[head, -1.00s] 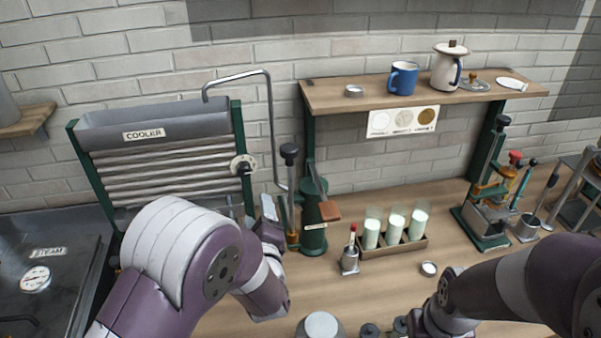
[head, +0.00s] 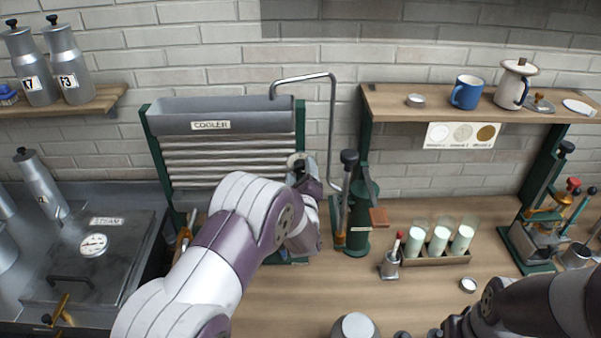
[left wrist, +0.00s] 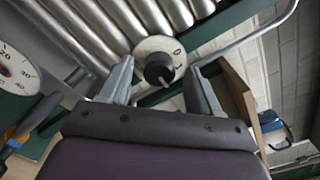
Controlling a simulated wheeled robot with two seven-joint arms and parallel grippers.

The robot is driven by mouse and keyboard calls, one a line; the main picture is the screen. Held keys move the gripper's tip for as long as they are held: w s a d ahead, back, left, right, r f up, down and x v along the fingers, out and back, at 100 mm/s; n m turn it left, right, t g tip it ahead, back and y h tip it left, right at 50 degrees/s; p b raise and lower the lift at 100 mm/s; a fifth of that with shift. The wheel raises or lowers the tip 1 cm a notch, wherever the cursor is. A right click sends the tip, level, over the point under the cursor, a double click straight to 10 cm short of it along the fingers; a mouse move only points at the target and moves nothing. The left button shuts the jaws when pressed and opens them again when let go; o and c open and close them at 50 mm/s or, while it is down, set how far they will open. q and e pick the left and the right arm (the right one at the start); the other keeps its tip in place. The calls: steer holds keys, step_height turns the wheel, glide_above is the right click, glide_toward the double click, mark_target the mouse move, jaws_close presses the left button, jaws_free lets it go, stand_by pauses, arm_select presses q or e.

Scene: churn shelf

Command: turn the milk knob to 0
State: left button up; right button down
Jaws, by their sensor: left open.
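The milk knob (left wrist: 158,70) is a dark knob on a round pale dial plate (left wrist: 153,45) at the cooler's right side. In the left wrist view a small 0-like mark shows at the plate's right edge; the knob's grip points down, away from it. My left gripper (left wrist: 160,88) is open, with one finger on each side of the knob in that view. I cannot tell whether they touch it. In the head view the left gripper (head: 308,170) is at the dial and covers part of it. My right arm shows at the lower right; its fingers are out of view.
The cooler (head: 222,122) has a bent pipe (head: 333,120) rising beside the dial. A green stand with a black-topped lever (head: 349,158) is close to its right. Milk glasses (head: 439,240) stand in a tray farther right. A steam vat (head: 92,265) is at left.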

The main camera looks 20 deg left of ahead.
arm_select(q)
steer(key=c, duration=1)
steer(key=shift+c, duration=0.2)
steer(key=shift+f, duration=0.1)
steer(key=n+b, duration=0.2)
steer(key=n, duration=0.1)
steer(key=shift+f+n+b, duration=0.15)
steer(key=shift+n+b, duration=0.15)
steer(key=n+b, duration=0.3)
steer(key=n, duration=0.2)
steer(key=shift+n, duration=0.3)
steer(key=n+b, duration=0.3)
steer(key=n, duration=0.1)
steer(key=shift+f+b, duration=0.1)
steer(key=shift+b, duration=0.2)
steer(key=n+b, duration=0.2)
steer(key=n, duration=0.2)
steer(key=shift+b, duration=0.4)
steer(key=shift+n, duration=0.5)
